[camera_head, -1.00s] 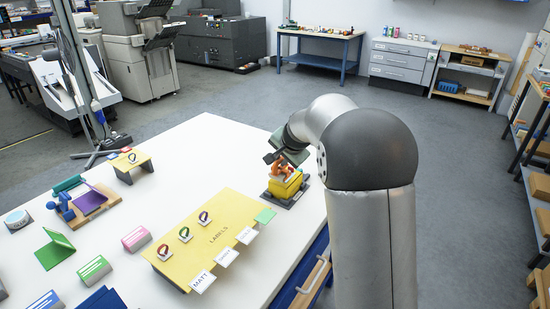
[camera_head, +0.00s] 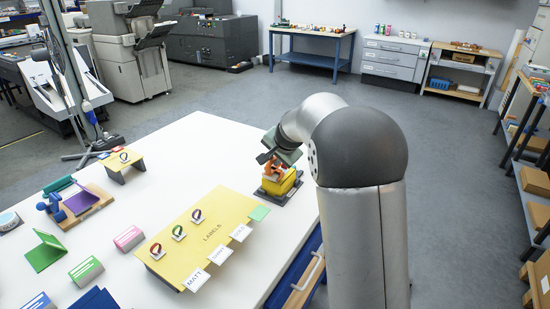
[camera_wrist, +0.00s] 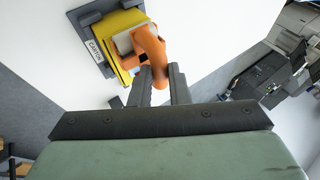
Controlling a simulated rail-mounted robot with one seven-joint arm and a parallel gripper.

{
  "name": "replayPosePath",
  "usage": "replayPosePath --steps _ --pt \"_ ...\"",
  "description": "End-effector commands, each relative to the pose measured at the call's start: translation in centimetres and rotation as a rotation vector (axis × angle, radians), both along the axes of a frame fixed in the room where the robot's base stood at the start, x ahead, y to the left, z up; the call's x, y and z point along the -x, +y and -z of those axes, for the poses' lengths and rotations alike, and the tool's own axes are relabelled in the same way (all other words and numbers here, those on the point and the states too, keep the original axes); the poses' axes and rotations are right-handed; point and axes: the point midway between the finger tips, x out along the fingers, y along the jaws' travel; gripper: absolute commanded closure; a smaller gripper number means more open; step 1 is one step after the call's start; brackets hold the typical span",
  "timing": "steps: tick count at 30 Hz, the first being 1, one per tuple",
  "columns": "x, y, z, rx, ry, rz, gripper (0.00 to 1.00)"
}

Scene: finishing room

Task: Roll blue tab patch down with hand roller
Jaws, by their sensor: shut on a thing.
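My gripper (camera_wrist: 160,84) is shut on an orange hand roller (camera_wrist: 149,46), whose curved orange body shows in the wrist view. In the head view, my gripper (camera_head: 274,158) is at the table's right side, just above a yellow block (camera_head: 281,185) on a dark base. The wrist view shows this yellow block (camera_wrist: 90,36) with a pale top piece and a white label on the base. The orange roller overlaps the block in view; I cannot tell whether it touches it. I cannot make out a blue tab patch; the roller and gripper may cover it.
A yellow labels board (camera_head: 215,225) with three coloured loops and white cards lies left of the block. A green card holder (camera_head: 45,250), a pink box (camera_head: 129,238) and a small yellow stand (camera_head: 120,163) are farther left. The white table (camera_head: 190,150) is clear behind the board.

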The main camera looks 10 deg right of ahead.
Motion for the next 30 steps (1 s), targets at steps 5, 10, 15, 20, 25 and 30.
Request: replayPosePath --steps 5,10,15,20,25,30 --pt "-0.01 0.00 0.43 0.000 -0.001 0.000 1.00" --pt "-0.01 0.00 0.77 0.000 -0.001 0.000 1.00" --pt "-0.03 -0.01 0.86 0.000 0.000 0.000 1.00" --pt "-0.31 -0.28 0.91 0.000 0.000 0.000 1.00" --pt "-0.66 -0.66 0.97 0.000 0.001 0.001 1.00" --pt "-0.95 -0.95 0.93 0.000 0.001 0.001 1.00"
